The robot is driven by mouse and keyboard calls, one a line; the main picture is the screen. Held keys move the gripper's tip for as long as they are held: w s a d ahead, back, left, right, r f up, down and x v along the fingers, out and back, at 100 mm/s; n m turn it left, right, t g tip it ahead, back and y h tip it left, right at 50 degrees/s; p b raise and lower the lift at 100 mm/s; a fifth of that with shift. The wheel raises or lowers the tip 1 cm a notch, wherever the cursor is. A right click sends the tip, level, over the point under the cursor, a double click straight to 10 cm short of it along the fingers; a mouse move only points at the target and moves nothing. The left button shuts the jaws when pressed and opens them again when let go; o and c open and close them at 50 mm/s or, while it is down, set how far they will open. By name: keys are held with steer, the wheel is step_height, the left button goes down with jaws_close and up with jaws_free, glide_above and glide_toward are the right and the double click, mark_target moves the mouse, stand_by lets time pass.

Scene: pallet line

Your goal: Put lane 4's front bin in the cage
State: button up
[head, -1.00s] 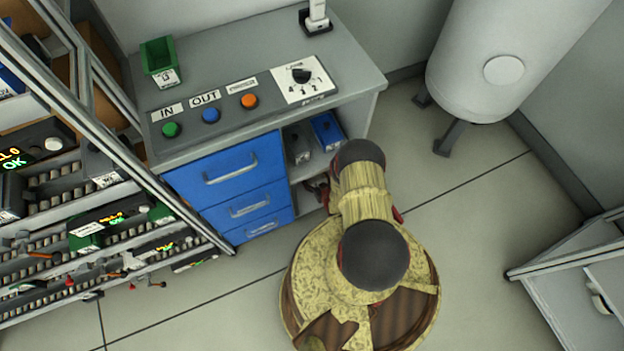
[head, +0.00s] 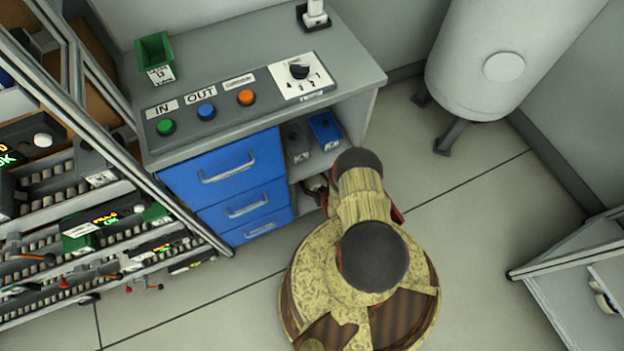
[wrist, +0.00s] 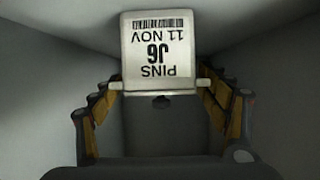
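My gripper (wrist: 160,100) has its two fingers on either side of a grey bin (wrist: 160,132) with a white label that reads PINS, J6, 11 NOV, upside down in the wrist view. The fingertips are close to the label's lower corners; I cannot tell whether they press on it. In the head view my arm reaches into the lower part of the bench's open shelf, and the gripper is mostly hidden. The lane rack (head: 120,255) stands at left, with several bins and lit displays. I cannot identify lane 4 or the cage for sure.
The bench (head: 225,60) carries a green bin (head: 156,58), IN and OUT buttons and a lane knob (head: 299,71). A grey bin (head: 297,143) and a blue bin (head: 325,130) sit on its upper shelf. A white tank (head: 500,65) and grey cabinet (head: 575,280) stand right.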

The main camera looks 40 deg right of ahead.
steer(key=shift+o, duration=1.1)
steer(key=shift+r, duration=0.15)
steer(key=p+v, duration=0.4)
steer(key=v, duration=0.8)
